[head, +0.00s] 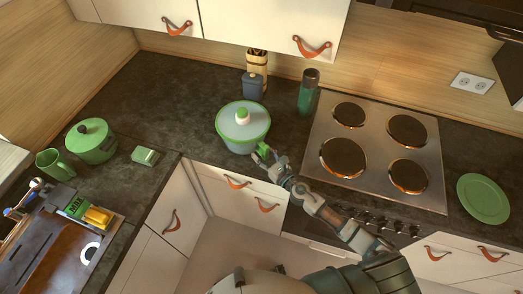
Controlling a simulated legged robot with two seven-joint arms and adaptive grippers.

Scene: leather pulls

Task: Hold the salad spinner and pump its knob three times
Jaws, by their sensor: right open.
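The salad spinner (231,134) stands upright on the dark counter, left of the stove. It has a green rim, a pale lid and a knob (242,115) with a green top in the middle of the lid. My right gripper (264,153) is open at the spinner's front right side, close to its wall. I cannot tell whether it touches the spinner. Nothing is on the knob. My left gripper is not in view.
A stove (377,150) with several burners lies to the right, with a green plate (483,198) beyond it. A dark green bottle (308,92) and a blue-grey jar (253,86) stand behind the spinner. A green pot (91,142) and mug (54,164) stand at left.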

